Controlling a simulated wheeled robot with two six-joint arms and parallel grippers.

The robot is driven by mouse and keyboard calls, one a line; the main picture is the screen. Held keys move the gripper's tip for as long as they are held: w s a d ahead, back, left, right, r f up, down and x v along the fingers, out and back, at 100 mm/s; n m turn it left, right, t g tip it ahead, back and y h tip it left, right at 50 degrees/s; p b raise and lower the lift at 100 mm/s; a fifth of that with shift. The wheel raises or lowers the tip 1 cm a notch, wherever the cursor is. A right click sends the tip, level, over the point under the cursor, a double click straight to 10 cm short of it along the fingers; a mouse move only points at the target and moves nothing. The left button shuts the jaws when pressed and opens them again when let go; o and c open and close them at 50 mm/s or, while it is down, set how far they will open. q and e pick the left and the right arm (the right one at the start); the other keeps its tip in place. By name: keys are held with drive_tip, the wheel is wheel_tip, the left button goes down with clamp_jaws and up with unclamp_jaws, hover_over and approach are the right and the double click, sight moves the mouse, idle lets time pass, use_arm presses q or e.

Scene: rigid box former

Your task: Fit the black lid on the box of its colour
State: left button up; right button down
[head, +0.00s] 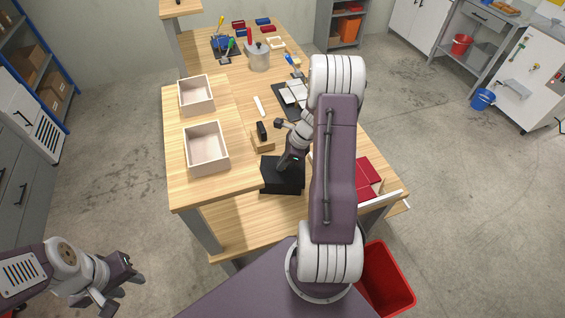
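A black box-shaped thing (283,186) sits near the front edge of the wooden table, left of my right arm. I cannot tell whether it is the box, the lid, or both together, since my gripper hides part of its top. My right gripper (283,144) is just above its far side, with fingers spread and nothing seen between them. My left gripper (122,286) is at the lower left, off the table, open and empty. No separate black lid can be made out.
Two open pale boxes (206,163) (195,107) stand at the left. A wooden block with a black piece (262,143) is beside my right gripper. A black tray (284,104), a metal pot (259,62) and tools lie farther back. A red item (369,170) is partly hidden by my arm.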

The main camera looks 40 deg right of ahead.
drive_tip(key=shift+d, duration=0.15)
drive_tip(key=shift+w, duration=0.1)
drive_tip(key=shift+w+a, duration=0.1)
drive_tip(key=shift+a, duration=0.25)
idle(0.3)
drive_tip(key=shift+p, duration=0.3)
drive_tip(key=shift+f+b, duration=1.35)
drive_tip(key=shift+f, duration=0.35)
idle(1.6)
drive_tip(key=c, duration=1.6)
unclamp_jaws()
